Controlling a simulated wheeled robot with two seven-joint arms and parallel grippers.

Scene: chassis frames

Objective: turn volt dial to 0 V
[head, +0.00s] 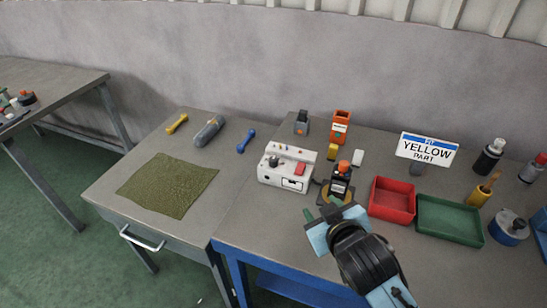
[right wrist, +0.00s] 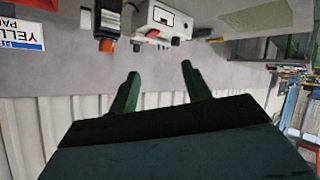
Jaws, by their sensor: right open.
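A white box-shaped instrument (head: 284,179) stands near the middle of the tables in the head view. A dark round knob (head: 273,161), likely the volt dial, sits on its top left, with a red block (head: 300,169) to the right. The knob's pointer and scale are too small to read. The box (right wrist: 160,17) also shows upside down at the top of the right wrist view. My right gripper (head: 322,208) is open and empty, in front of the box and to its right, apart from it. My left gripper is not in view.
A black-and-orange device (head: 340,184) stands just right of the box, close to my right gripper. Red (head: 391,211) and green (head: 449,222) trays lie further right. A sign reading "YELLOW PART" (head: 427,150) stands behind them. A green mat (head: 167,187) lies at left.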

